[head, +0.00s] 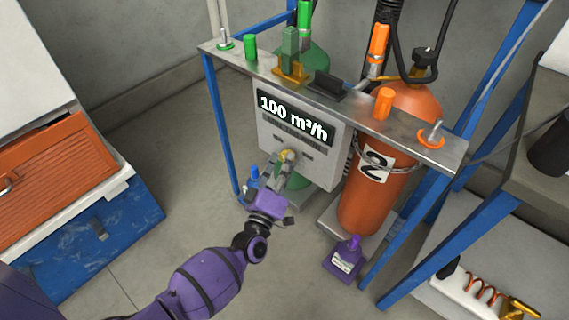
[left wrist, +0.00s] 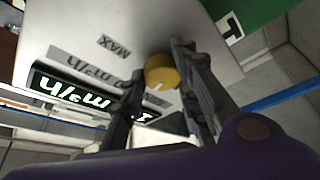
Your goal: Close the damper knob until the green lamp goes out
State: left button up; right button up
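The damper knob (head: 287,156) is a small yellow round knob on the front of a grey box (head: 262,140) under a metal shelf. The box's display (head: 293,117) reads "100 m³/h". My left gripper (head: 282,166) reaches up to the knob from below. In the left wrist view the knob (left wrist: 161,71) lies between the two fingers of my left gripper (left wrist: 159,66). The right finger is close against it; a small gap shows on the left finger's side, so the gripper looks open around it. I cannot pick out the green lamp with certainty. My right gripper is not in view.
An orange cylinder marked 2 (head: 373,200) stands right of the box, with a purple bottle (head: 345,258) on the floor before it. Blue frame posts (head: 415,250) rise at right. A blue crate (head: 95,240) stands at left. Floor between is clear.

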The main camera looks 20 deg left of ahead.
pick_arm(q)
jog(key=shift+d+r, duration=0.1)
jog(key=shift+r, duration=0.05)
jog(key=c, duration=0.4)
jog(key=shift+m, duration=0.4)
jog(key=o, duration=1)
jog(key=shift+d, duration=0.1)
jog(key=shift+o, duration=0.2)
